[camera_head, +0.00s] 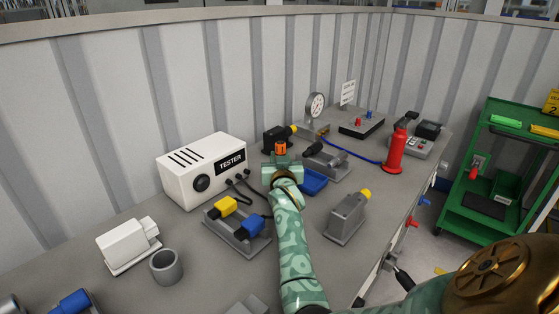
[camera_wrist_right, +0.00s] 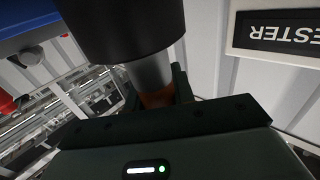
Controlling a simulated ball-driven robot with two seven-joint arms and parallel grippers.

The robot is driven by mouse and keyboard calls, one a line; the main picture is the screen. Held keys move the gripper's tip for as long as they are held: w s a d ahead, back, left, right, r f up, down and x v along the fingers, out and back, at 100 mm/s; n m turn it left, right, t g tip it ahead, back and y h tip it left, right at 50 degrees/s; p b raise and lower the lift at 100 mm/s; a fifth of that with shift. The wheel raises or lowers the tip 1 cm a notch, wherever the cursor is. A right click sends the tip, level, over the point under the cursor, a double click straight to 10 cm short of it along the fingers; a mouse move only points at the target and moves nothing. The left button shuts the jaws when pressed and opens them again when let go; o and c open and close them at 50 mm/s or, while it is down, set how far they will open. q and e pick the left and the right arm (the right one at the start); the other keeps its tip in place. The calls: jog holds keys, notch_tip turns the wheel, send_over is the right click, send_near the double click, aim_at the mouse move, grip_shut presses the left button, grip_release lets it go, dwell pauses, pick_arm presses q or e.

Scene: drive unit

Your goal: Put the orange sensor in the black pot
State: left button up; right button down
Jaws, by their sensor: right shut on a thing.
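The orange sensor (camera_head: 281,148) shows its orange end just above my right gripper (camera_head: 282,162), which is shut on it. In the right wrist view, an orange part (camera_wrist_right: 157,99) lies between the fingers, with a grey barrel (camera_wrist_right: 151,71) running from it to a wide black cylinder (camera_wrist_right: 120,28). I cannot tell whether that cylinder is the black pot or part of the sensor, nor whether they touch. In the head view, no black pot shows clearly; my gripper and arm hide the bench beneath. My left gripper is not in view.
The white tester (camera_head: 203,170) stands left of my right gripper. A black block (camera_head: 273,139) is behind it, and a blue bin (camera_head: 313,183) is to its right.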

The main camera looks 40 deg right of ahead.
jog(key=shift+d+f, duration=0.1)
jog(key=shift+f, duration=0.25)
jog(key=shift+s+f+b, duration=0.1)
jog(key=shift+f+b, duration=0.2)
jog(key=c, duration=1.2)
grip_release()
jog(key=shift+f, duration=0.15)
